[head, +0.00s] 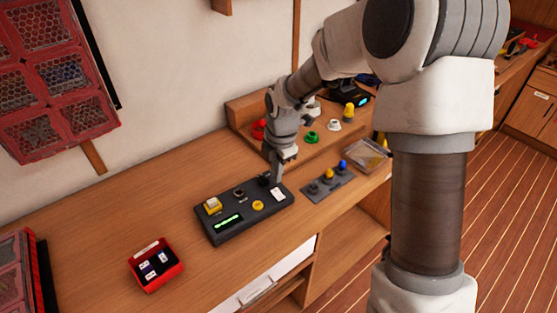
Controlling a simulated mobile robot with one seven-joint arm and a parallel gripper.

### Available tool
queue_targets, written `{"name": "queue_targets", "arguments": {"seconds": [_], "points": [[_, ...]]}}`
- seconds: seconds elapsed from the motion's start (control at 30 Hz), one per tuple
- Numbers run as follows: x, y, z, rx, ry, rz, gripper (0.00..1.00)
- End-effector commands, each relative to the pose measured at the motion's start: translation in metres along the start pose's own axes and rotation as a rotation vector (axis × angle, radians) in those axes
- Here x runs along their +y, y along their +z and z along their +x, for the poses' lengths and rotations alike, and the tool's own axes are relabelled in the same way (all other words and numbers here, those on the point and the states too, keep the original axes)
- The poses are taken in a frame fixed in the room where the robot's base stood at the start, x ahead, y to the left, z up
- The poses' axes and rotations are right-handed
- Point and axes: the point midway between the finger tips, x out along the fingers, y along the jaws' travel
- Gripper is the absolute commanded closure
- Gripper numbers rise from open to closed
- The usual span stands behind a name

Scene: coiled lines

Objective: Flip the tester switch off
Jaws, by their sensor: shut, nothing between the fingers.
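The tester (232,228) is a dark box on the wooden bench, with a lit green display (228,222) at its front left. On its top are a yellow-and-white block (213,205), a small black knob (239,193), a round yellow button (258,205) and a white patch (278,194) at the right end. My gripper (277,180) points down over the tester's far right corner, its fingers together with nothing held. A dark part (264,180), possibly the switch, sits just left of the fingertips. I cannot tell its position or whether the fingers touch it.
A grey strip (328,185) with blue, yellow and dark knobs lies right of the tester. A red box (155,265) with small parts stands front left. A clear tray (366,154) and several coloured pieces stand further back. Bare bench lies left of the tester.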

Motion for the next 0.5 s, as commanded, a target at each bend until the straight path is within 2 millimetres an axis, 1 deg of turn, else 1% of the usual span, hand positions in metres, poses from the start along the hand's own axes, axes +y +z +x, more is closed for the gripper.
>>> {"name": "queue_targets", "arguments": {"seconds": [0.03, 0.2, 0.33, 0.5], "points": [[-0.001, -0.001, 0.012, 0.002, -0.004, -0.002, 1.0], [-0.001, -0.001, 0.037, 0.001, -0.002, -0.001, 1.0], [0.0, 0.0, 0.048, 0.001, -0.001, 0.0, 1.0], [0.0, 0.0, 0.052, 0.0, 0.001, 0.0, 1.0]]}}
